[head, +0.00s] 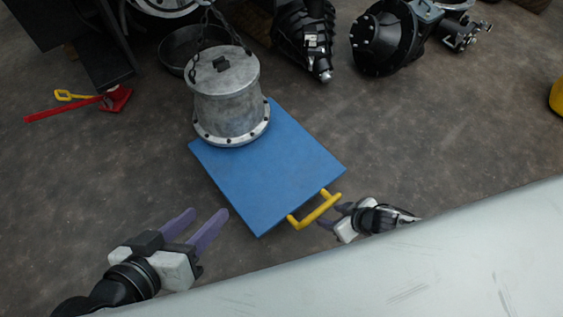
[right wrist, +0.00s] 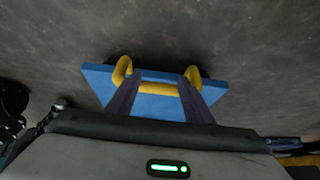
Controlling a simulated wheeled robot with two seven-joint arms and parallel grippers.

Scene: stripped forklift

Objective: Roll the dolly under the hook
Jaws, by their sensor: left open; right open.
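The dolly is a flat blue platform (head: 290,165) on the floor in the middle of the head view, with a yellow handle (head: 312,213) at its near right edge. A grey metal drum (head: 228,100) with a bolted flange stands over its far left end; chains (head: 205,45) rise from its lid. No hook can be made out. My right gripper (head: 334,216) is open at the handle's right end. In the right wrist view its fingers (right wrist: 162,82) overlap the yellow bar (right wrist: 122,70); contact cannot be told. My left gripper (head: 203,218) is open and empty, left of the dolly.
A red jack (head: 116,98) with a long handle lies at the left. A black pan (head: 175,50) and dark machine parts (head: 380,40) lie behind the dolly. A pale panel (head: 430,260) crosses the near right. Floor right of the dolly is clear.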

